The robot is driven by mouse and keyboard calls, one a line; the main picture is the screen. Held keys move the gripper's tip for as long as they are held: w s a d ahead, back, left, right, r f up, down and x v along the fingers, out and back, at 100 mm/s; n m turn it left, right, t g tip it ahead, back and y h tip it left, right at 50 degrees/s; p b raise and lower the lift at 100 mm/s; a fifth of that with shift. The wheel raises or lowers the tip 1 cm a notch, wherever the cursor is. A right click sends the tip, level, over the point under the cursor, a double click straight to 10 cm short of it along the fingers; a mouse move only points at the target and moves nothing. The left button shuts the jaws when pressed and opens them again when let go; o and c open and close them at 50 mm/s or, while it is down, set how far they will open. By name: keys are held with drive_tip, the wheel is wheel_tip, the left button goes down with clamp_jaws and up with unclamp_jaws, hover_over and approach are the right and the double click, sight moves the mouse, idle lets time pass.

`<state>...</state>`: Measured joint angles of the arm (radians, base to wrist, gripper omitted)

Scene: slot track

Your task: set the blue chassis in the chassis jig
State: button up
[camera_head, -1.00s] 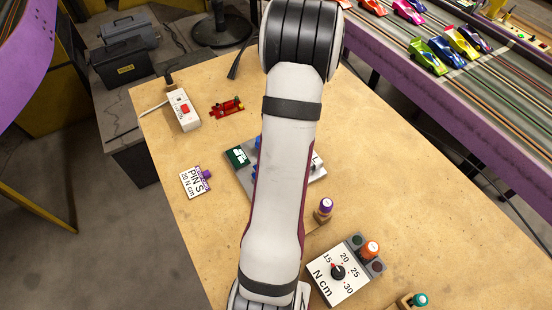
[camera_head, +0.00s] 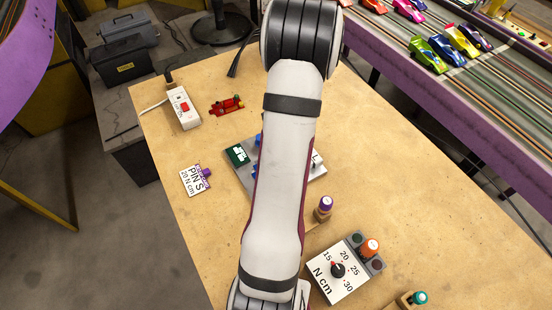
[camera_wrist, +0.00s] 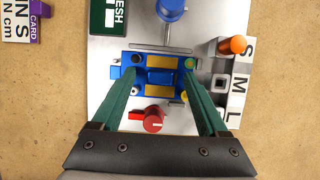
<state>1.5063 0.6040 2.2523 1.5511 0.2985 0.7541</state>
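The blue chassis (camera_wrist: 160,62), with gold plates and coloured corner fittings, shows in the wrist view over the middle of the grey chassis jig (camera_wrist: 112,47). It looks level and lined up with the jig, but I cannot tell whether it is fully seated. My gripper (camera_wrist: 160,76) has two green fingers spread apart over the chassis, one toward each end. They look open, with blue showing between and outside them. In the head view my arm hides the chassis and most of the jig (camera_head: 238,172).
The jig carries a red knob (camera_wrist: 153,121), a blue post (camera_wrist: 171,9), an orange-tipped lever (camera_wrist: 233,46) and S-M-L marks. A PIN S card (camera_head: 192,181), red chassis (camera_head: 227,105), power strip (camera_head: 183,108), purple-topped driver (camera_head: 324,207) and torque dial box (camera_head: 338,278) stand around it.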

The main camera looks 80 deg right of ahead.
drive_tip(key=shift+r, duration=0.1)
